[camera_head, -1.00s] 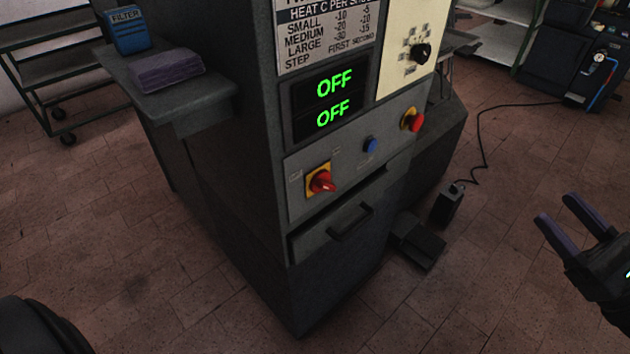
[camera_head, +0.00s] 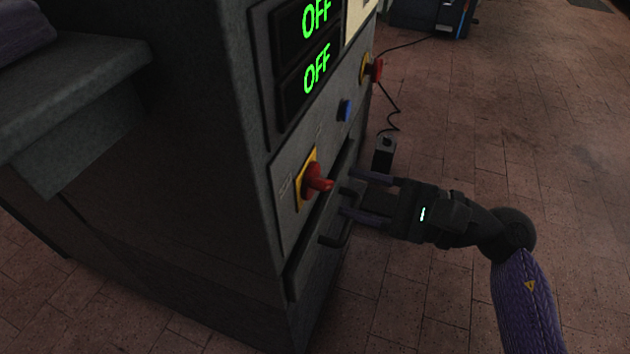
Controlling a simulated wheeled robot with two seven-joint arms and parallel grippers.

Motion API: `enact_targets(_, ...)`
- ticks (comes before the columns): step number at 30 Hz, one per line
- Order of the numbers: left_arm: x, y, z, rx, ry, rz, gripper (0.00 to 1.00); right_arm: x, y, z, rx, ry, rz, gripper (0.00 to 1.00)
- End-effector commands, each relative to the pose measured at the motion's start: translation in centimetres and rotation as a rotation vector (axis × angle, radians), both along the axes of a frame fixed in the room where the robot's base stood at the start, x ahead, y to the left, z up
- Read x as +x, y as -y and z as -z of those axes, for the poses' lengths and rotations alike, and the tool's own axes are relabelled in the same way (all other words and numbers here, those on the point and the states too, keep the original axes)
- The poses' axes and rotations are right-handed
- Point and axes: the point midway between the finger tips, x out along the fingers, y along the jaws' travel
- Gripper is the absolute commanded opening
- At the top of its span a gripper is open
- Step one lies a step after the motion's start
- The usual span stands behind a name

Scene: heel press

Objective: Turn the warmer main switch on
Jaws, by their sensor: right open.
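The main switch (camera_head: 317,179) is a red rotary knob on a yellow plate, low on the front panel of the grey warmer cabinet (camera_head: 190,130). Two green displays (camera_head: 317,68) above it both read OFF. My right gripper (camera_head: 346,193) is open, its two fingers pointing left toward the panel. In the picture it is just right of the red knob, near the drawer handle, with a small gap to the knob. Its fingers look empty. My left gripper is not in view.
A blue button (camera_head: 344,110) and a red button on yellow (camera_head: 373,69) sit further along the panel. A drawer handle (camera_head: 333,238) sticks out below the switch. A grey shelf (camera_head: 75,95) juts out at left.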

Motion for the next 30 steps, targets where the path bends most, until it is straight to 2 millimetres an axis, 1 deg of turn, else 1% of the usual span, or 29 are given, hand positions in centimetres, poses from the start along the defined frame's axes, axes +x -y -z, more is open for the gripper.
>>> enact_targets(1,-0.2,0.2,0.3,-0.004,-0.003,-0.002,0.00,0.4,-1.1,0.1,0.004,0.000,-0.002,0.54)
enact_targets(3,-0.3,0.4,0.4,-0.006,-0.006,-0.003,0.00,0.8,-2.4,0.1,0.004,0.000,-0.002,0.54)
enact_targets(6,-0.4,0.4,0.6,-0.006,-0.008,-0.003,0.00,1.3,-3.8,0.1,0.003,-0.001,0.000,0.54)
enact_targets(10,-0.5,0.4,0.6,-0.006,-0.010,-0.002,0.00,1.5,-4.5,0.1,0.001,-0.002,0.001,0.54)
enact_targets(16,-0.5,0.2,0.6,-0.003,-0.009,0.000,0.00,1.5,-4.5,0.0,0.001,-0.003,0.001,0.54)
enact_targets(17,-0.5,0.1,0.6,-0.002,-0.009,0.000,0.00,1.5,-4.5,0.0,0.001,-0.003,0.001,0.48)
enact_targets(18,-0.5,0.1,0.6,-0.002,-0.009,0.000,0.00,1.5,-4.5,0.0,0.001,-0.003,0.001,0.40)
enact_targets(20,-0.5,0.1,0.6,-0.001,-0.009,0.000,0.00,1.5,-4.5,0.0,0.001,-0.003,0.001,0.27)
enact_targets(21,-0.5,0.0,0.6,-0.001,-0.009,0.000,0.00,1.5,-4.5,0.0,0.001,-0.003,0.001,0.18)
enact_targets(24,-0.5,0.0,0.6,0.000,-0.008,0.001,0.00,1.5,-4.4,0.0,0.000,-0.003,0.001,0.00)
enact_targets(30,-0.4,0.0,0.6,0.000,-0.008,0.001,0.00,1.5,-4.4,0.0,0.000,-0.003,0.001,0.00)
